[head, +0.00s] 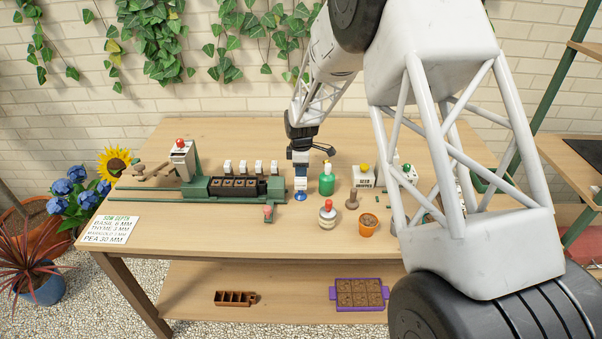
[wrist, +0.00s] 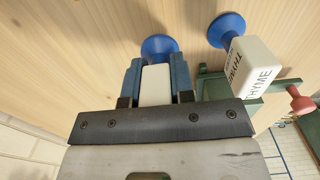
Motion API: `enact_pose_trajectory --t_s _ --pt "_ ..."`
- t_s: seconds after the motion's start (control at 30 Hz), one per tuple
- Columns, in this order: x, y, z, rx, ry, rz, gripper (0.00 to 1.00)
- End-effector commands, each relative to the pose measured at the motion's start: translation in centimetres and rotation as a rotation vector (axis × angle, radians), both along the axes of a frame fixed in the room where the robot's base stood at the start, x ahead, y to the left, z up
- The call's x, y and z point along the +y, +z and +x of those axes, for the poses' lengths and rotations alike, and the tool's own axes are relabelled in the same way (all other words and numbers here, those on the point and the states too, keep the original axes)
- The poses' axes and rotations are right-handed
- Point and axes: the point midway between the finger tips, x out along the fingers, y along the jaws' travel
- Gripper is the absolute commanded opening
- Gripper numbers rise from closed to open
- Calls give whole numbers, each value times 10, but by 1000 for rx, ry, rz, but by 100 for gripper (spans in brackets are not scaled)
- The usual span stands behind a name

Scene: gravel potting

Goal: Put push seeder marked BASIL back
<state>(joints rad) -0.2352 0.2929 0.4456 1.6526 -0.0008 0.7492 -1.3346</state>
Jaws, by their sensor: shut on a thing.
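My gripper (head: 300,170) is shut on a white push seeder with a flared blue end (head: 300,196), to the right of the green seeding stand. In the wrist view my gripper (wrist: 156,80) has its two blue fingers on either side of the seeder's white body (wrist: 156,86), and the blue end (wrist: 159,45) shows beyond them. I cannot read a label on this seeder. Another white seeder, marked THYME (wrist: 258,68), is beside it with its own blue end. Several white seeders (head: 243,167) stand in a row behind the dark cell tray. I cannot tell whether the held seeder touches the table.
The green stand (head: 195,192) holds a dark cell tray (head: 235,187). A green bottle (head: 327,183), a cream red-topped jar (head: 327,217), a wooden tamper (head: 352,201), an orange pot (head: 368,226) and a white box (head: 364,178) are right of my gripper. The front-left tabletop is clear beside a sign (head: 105,230).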

Motion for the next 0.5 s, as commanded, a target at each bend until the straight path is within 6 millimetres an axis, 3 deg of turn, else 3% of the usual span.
enact_pose_trajectory --t_s 0.2,0.5 --pt "0 -18 0 1 0 0 6" --pt "0 -18 0 0 0 0 6"
